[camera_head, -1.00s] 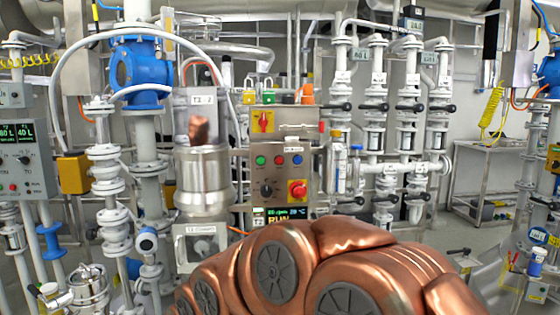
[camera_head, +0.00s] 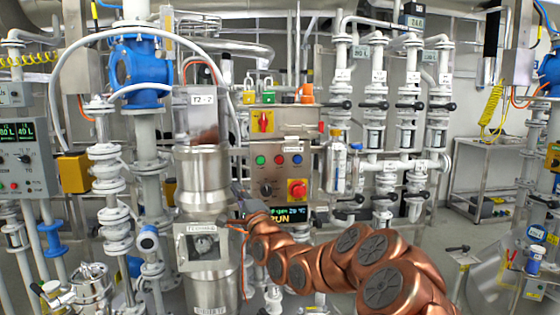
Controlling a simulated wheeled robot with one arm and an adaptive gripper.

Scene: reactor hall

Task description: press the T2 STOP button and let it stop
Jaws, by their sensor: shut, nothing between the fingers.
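The T2 control panel (camera_head: 282,175) is a grey box in the middle of the head view. The button labels are too small to read. The display below shows green figures and a yellow "RUN", partly covered by my arm. My gripper (camera_head: 239,192) is shut and empty, left of the black knob and below the button row; contact cannot be told.
A steel and glass vessel labelled T2 (camera_head: 203,170) stands just left of the panel, close to my gripper. A bottle-like unit (camera_head: 337,165) hangs to the right. White valved pipes (camera_head: 375,110) stand further right. Padlocks (camera_head: 265,88) sit above the panel.

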